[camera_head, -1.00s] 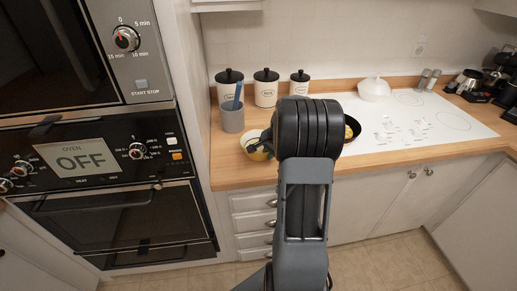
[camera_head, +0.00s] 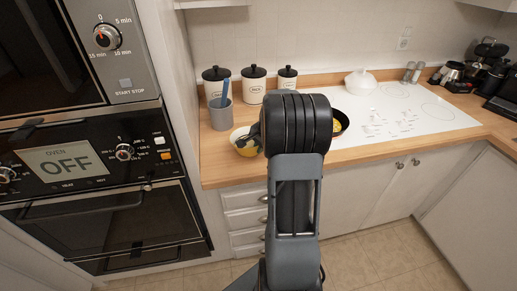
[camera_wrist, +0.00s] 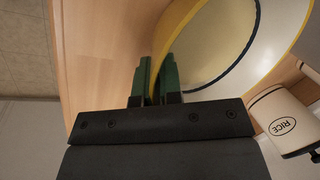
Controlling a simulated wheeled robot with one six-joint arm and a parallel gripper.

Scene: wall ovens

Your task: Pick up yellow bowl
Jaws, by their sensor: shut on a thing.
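The yellow bowl (camera_head: 243,146) is at the front left part of the wooden counter, partly hidden behind my arm in the head view. My gripper (camera_wrist: 157,78) is shut on the bowl's rim, with one green finger on each side of the wall. In the head view my gripper is mostly hidden by my arm. I cannot tell whether the bowl is clear of the counter.
A grey utensil cup (camera_head: 220,113) with a blue tool stands just behind the bowl. Several white canisters with black lids (camera_head: 250,85) line the wall. A dark pan (camera_head: 341,122) is on the white cooktop (camera_head: 410,113) to the right. The wall ovens (camera_head: 90,160) stand left.

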